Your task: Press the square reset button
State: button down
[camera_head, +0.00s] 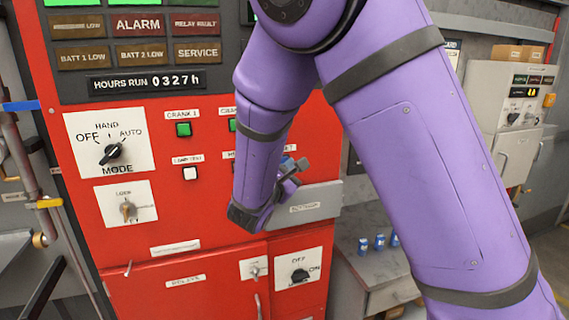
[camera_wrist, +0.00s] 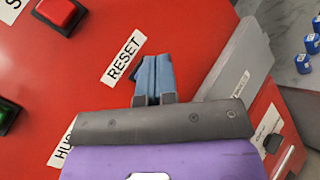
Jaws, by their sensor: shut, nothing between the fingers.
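My gripper (camera_wrist: 153,80) is shut and empty, its two blue fingertips together against the view of the red panel. In the wrist view the white RESET label (camera_wrist: 123,59) is just left of the fingertips. I cannot tell whether the fingertips touch the panel. In the head view my arm covers this part of the red panel (camera_head: 215,210).
A red button (camera_wrist: 61,12) and a green button (camera_wrist: 7,115) are left of the gripper in the wrist view. A grey box (camera_wrist: 240,62) juts out at its right.

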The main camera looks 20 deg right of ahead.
jog(key=shift+s, duration=2.5)
jog(key=s+d+r+m+g+y, duration=0.3)
jog(key=s+d+m+g+y, duration=0.1)
jog(key=s+d+m+g, duration=0.95)
jog(key=s+a+r+m+t+y, duration=0.2)
jog(key=s+a+m+y, duration=0.1)
jog(key=s+y, duration=0.2)
jog(key=s+a+r+m+t+y, duration=0.3)
jog(key=s+y, duration=0.1)
jog(key=s, duration=0.4)
jog(key=shift+s+a+r+y, duration=0.15)
jog(key=shift+s+r+y, duration=0.15)
jog(key=shift+y, duration=0.1)
